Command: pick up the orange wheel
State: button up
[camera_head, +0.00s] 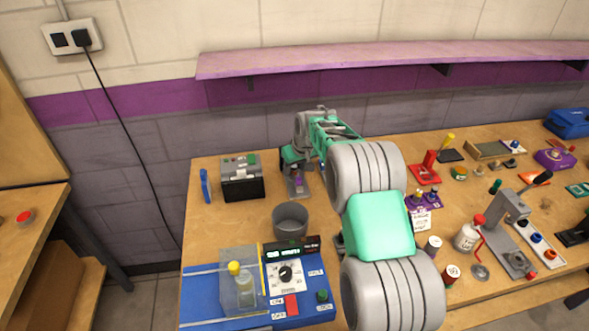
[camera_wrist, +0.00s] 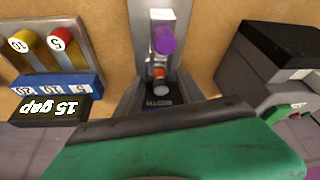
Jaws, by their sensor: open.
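A small orange piece (camera_wrist: 159,73), which looks like the orange wheel, sits in a narrow grey slot track (camera_wrist: 160,15) in the wrist view. A purple round piece (camera_wrist: 164,40) is just beyond it and a whitish one (camera_wrist: 161,90) just nearer. In the head view the track (camera_head: 298,192) stands near the back of the bench, partly hidden by my arm; the orange piece cannot be made out there. My gripper (camera_head: 293,157) is open, above and close to the track.
A black box (camera_head: 242,180) stands left of the track, and a grey round bin (camera_head: 290,219) nearer. The right bench is crowded.

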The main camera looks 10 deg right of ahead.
jog(key=shift+w+f, duration=0.1)
jog(key=shift+f, duration=0.05)
grip_shut()
dwell(0.4)
